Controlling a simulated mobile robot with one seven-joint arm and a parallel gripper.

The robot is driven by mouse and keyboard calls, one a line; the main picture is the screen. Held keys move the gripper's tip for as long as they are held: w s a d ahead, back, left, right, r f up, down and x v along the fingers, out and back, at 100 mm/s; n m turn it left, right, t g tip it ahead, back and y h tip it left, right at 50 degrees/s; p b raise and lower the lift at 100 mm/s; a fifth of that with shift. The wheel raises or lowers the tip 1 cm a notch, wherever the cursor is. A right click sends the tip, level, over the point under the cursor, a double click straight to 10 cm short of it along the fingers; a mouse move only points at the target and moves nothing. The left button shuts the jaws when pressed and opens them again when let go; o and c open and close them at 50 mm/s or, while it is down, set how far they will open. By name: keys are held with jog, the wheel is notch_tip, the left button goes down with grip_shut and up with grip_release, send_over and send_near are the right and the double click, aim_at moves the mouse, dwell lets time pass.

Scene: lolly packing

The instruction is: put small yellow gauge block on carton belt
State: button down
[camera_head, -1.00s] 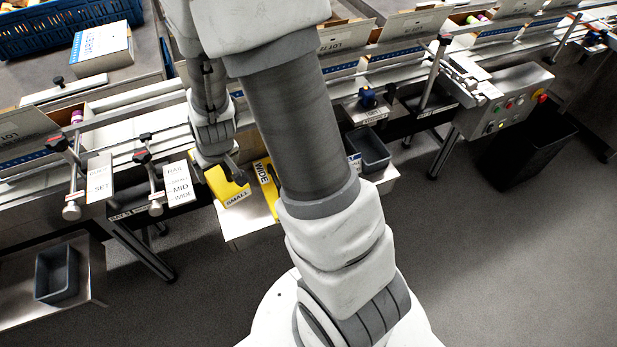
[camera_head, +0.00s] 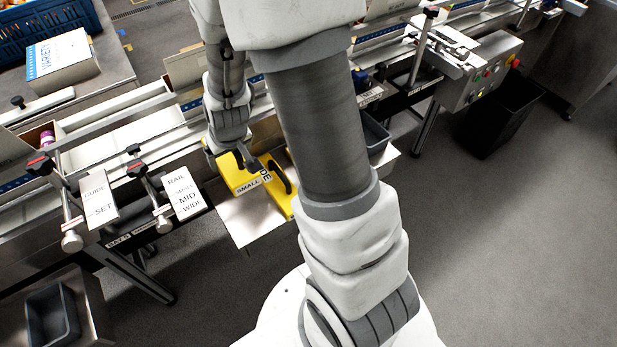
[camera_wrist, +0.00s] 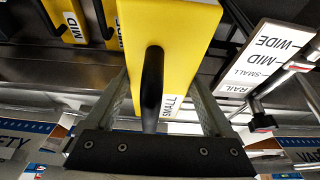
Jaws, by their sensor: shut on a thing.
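The small yellow gauge block (camera_head: 236,179), labelled SMALL, is held by its black handle in my gripper (camera_head: 243,165). In the wrist view the block (camera_wrist: 187,30) fills the upper middle, and my gripper's fingers (camera_wrist: 158,95) stand on either side of the dark handle. The block appears raised above the pale shelf (camera_head: 242,217), overlapping another yellow block in the head view. The carton belt (camera_head: 122,141) runs between metal rails behind and left of the block. My arm hides part of the belt.
A WIDE yellow block (camera_head: 281,193) sits on the shelf, partly hidden by my arm; a MID block (camera_wrist: 68,20) shows in the wrist view. Rail clamps (camera_head: 148,185) and a RAIL sign (camera_head: 183,190) stand left of my gripper. A grey bin (camera_head: 375,136) is to the right.

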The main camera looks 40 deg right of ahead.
jog(key=b, duration=1.5)
send_over(247, 201)
jog(key=s, duration=0.2)
notch_tip(247, 201, down, 10)
jog(key=shift+w, duration=0.25)
notch_tip(247, 201, down, 10)
jog(key=b, duration=0.4)
jog(key=shift+f, duration=0.1)
jog(key=shift+f+b, duration=0.2)
jog(key=shift+b, duration=0.15)
grip_release()
jog(key=shift+r, duration=0.1)
